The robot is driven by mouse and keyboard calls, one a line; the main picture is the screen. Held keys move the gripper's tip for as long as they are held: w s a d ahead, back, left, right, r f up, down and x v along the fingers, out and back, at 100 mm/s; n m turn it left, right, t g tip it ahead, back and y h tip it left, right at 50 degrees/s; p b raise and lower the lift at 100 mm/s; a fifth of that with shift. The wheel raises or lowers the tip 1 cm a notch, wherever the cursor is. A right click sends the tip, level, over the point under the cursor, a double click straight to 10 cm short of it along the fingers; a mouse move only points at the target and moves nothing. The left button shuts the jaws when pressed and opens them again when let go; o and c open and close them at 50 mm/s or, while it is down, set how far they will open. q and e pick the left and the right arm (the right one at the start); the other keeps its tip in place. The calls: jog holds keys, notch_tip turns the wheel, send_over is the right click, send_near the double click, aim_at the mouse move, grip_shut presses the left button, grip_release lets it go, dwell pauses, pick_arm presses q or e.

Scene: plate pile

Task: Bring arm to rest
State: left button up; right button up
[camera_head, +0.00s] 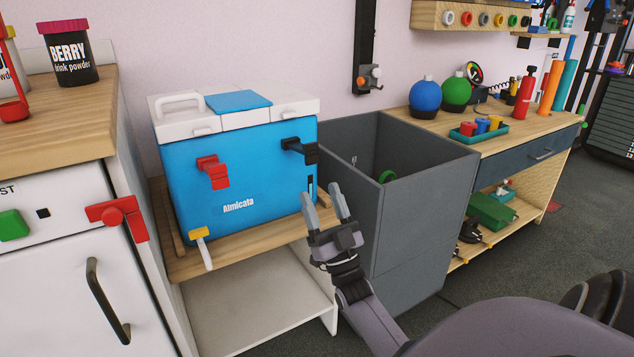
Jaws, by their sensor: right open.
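My right gripper (324,207) is open and empty, with its two fingers pointing up. It shows in front of the right end of the blue cooler box and the left side of the grey bin. My right arm (490,328) comes in from the lower right. My left gripper and left arm are not in view. No plates show in this view.
A blue cooler box (252,172) stands on a low wooden shelf. An open grey bin (425,215) is right of it. A white cabinet (55,275) with a wooden top is at left. A workbench (510,140) holds bottles and balls. Floor shows at right.

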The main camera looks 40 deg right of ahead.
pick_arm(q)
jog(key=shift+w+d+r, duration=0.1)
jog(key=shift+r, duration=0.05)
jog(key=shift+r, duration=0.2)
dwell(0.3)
